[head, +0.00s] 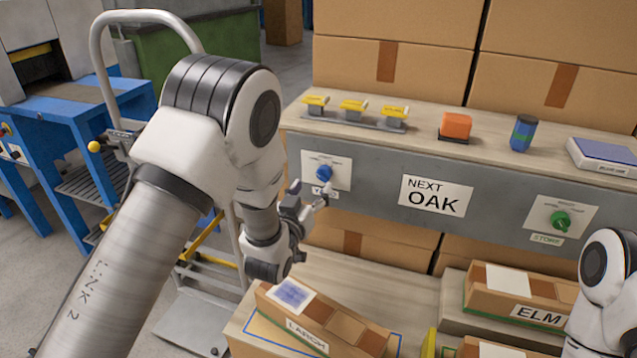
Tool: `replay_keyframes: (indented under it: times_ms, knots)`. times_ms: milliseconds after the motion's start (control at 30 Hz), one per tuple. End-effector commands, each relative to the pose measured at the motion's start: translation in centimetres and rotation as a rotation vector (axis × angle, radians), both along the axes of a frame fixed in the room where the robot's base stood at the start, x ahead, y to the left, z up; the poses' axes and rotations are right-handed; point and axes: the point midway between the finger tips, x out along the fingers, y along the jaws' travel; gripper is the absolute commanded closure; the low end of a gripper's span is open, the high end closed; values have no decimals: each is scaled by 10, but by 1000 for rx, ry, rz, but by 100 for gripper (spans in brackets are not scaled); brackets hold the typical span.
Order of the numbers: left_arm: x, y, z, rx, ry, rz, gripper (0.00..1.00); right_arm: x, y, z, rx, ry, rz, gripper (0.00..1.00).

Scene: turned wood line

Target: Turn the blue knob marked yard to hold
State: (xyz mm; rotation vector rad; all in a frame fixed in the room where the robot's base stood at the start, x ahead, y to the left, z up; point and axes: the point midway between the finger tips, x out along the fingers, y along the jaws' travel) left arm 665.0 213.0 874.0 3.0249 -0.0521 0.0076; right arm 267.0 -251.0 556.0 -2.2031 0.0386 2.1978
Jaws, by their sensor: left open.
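The blue knob (323,172) sits on a white plate (338,170) at the left end of the grey panel. A label (324,190) below it is partly covered by my left gripper, so its text is not fully readable. The small position markings on the plate are too small to read. My left gripper (314,196) is open, just below and left of the blue knob, and appears apart from it. My right arm shows at the lower right edge; its gripper is out of view.
A green knob (560,220) marked STORE is farther right on the panel. A NEXT OAK sign (436,196) lies between. The shelf above holds yellow-topped pieces (353,106), an orange block (456,125) and a blue cylinder (522,134). Below are a LARCH box (322,322) and an ELM box (515,300).

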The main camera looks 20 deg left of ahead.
Motion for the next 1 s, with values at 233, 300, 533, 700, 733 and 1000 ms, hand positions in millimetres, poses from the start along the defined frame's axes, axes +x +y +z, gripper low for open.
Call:
replay_keyframes:
  times_ms: [233, 300, 533, 700, 733, 1000]
  knots:
    - [45, -2, 0, -1, 1, 0, 39, 0, 0, 3, 0, 0, -1, 100]
    - [51, -2, 0, 0, 2, 0, 39, 0, 0, 3, 0, 0, -1, 100]
    - [54, -2, -1, 0, 4, 0, 39, 0, 0, 3, 0, 0, -1, 100]
    - [54, -2, -1, 0, 4, 0, 88, 0, 0, 3, 0, 0, -1, 100]
    - [54, -2, -1, 0, 4, 0, 98, 0, 0, 3, 0, 0, -1, 100]
    - [54, -2, -1, 6, 4, 0, 98, 0, 0, 2, 0, 0, -1, 100]
